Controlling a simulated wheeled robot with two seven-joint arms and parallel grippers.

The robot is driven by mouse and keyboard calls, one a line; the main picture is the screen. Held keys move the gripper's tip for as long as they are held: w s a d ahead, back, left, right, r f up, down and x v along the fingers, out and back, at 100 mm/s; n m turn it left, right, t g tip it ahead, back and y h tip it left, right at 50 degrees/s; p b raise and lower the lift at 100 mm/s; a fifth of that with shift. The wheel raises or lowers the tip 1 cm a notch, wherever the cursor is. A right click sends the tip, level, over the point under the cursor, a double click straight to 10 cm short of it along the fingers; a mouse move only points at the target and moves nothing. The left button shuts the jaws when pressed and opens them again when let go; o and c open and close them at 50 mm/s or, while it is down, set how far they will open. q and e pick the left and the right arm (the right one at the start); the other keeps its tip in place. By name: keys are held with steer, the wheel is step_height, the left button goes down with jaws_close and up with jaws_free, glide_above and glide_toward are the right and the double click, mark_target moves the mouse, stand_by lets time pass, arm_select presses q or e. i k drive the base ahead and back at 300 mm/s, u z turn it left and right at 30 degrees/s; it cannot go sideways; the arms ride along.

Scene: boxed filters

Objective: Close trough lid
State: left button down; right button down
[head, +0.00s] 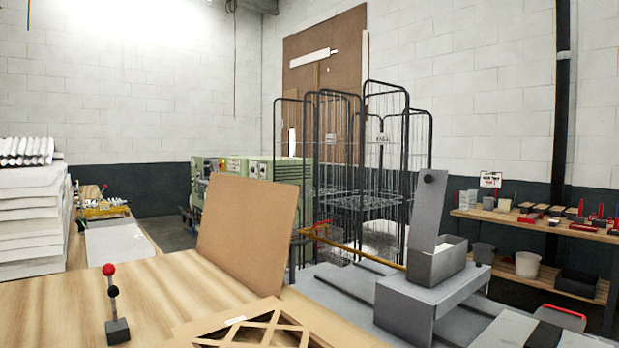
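A small grey trough (423,268) sits on a grey block at the right of centre in the head view. Its lid (428,215) is a tall grey panel with a black knob (428,177) near the top. The lid stands up, leaning slightly, at the trough's left end, so the trough is open. Something pale shows inside the trough. Neither of my grippers is in view.
The trough's block (430,300) stands on a grey surface. A wooden table (60,300) at the left front carries a red-knobbed lever (112,300) and an open cardboard box (250,235) with a lattice piece (262,333). Wire cages (345,150) stand behind.

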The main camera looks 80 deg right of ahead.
mark_target(427, 209)
steer(key=i, duration=0.35)
steer(key=z, duration=3.85)
